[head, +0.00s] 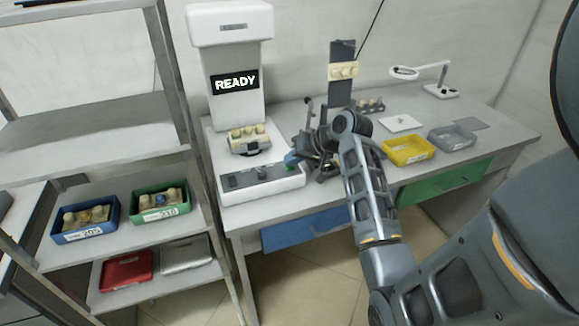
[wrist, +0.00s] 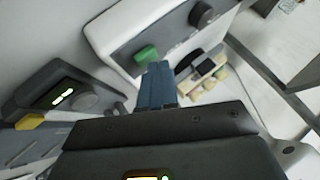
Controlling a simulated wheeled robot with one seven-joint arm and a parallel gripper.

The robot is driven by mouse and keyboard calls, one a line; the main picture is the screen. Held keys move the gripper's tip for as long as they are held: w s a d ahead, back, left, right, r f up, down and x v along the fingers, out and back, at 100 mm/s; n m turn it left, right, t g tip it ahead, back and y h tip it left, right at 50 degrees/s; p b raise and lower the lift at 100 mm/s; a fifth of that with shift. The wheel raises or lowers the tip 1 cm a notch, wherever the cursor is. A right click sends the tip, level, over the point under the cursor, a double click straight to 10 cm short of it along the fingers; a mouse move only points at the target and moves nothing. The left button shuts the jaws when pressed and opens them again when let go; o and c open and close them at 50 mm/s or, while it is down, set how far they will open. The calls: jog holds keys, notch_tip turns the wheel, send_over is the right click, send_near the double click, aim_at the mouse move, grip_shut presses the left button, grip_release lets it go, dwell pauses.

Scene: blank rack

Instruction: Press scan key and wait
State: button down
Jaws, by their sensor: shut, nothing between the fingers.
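The white scanner (head: 236,100) stands on the bench in the head view, its display (head: 234,82) reading READY. Its front panel (head: 250,187) carries dark controls and a green key (head: 291,168) at the right end. The green key also shows in the wrist view (wrist: 146,54). A holder with cream-topped pieces (head: 248,138) sits in the scanner's bay. My gripper (head: 290,158) is shut and empty, its blue fingertips at the right end of the panel. In the wrist view the fingertips (wrist: 157,72) are close beside the green key; I cannot tell whether they touch it.
A blue bin (head: 86,236) and a green bin (head: 160,216) stand on the left rack, above a red tray (head: 126,270). A yellow tray (head: 408,151), a grey tray (head: 452,137) and a magnifier lamp (head: 441,91) are on the bench's right. A dark device (wrist: 68,98) is at left in the wrist view.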

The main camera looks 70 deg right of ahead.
aim_at(293, 167)
jog(key=shift+f, duration=0.3)
dwell(0.4)
jog(key=shift+r, duration=0.1)
jog(key=shift+r+p, duration=0.8)
jog(key=shift+p, duration=0.15)
notch_tip(293, 167, up, 3)
jog(key=p, duration=0.3)
jog(key=shift+r, duration=1)
